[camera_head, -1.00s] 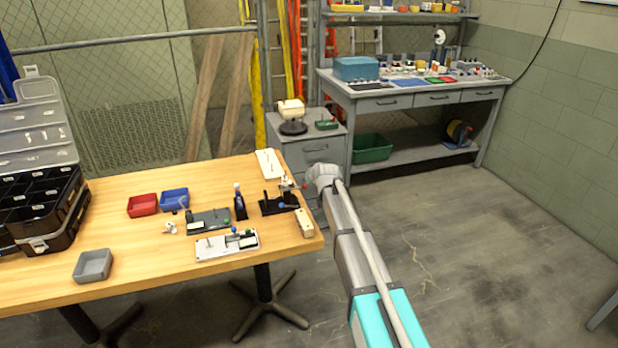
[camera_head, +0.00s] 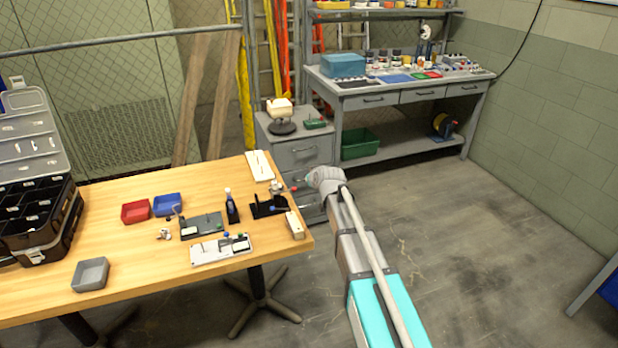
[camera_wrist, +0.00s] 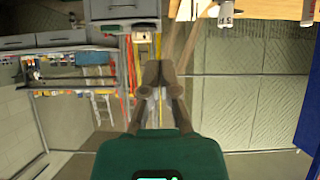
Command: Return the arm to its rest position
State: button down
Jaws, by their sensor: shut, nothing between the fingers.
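My arm (camera_head: 365,260) reaches from the bottom of the head view up past the right end of the wooden table. Its wrist end is by the table's right corner, in front of the grey drawer cabinet. The fingers are hard to make out in the head view. In the wrist view my gripper (camera_wrist: 158,75) has its two fingertips together, with nothing held. The wrist view looks out at the room upside down, with the fence, ladders and workbench behind.
The wooden table (camera_head: 120,285) holds a red bin (camera_head: 135,212), a blue bin (camera_head: 167,205), a grey bin (camera_head: 90,274), small fixtures and a black organizer case (camera_head: 38,225). A drawer cabinet (camera_head: 300,157) and a workbench (camera_head: 400,95) stand behind.

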jog(key=shift+s, duration=0.1)
jog(key=s+d+f+m+g+h+p, duration=0.1)
jog(key=s+d+g, duration=0.2)
jog(key=s, duration=0.8)
jog(key=s+d+f+m+g+h+p, duration=0.1)
jog(key=s+d+g, duration=0.3)
jog(key=s+d, duration=0.4)
jog(key=s+d+f+m+g+h+p, duration=0.1)
jog(key=s+d, duration=0.4)
jog(key=s, duration=0.9)
jog(key=m+g+p, duration=0.1)
jog(key=g+p, duration=0.1)
jog(key=shift+s+d+f+g+h, duration=0.15)
jog(key=shift+s+d+g+h, duration=0.05)
jog(key=shift+d+g+h, duration=0.1)
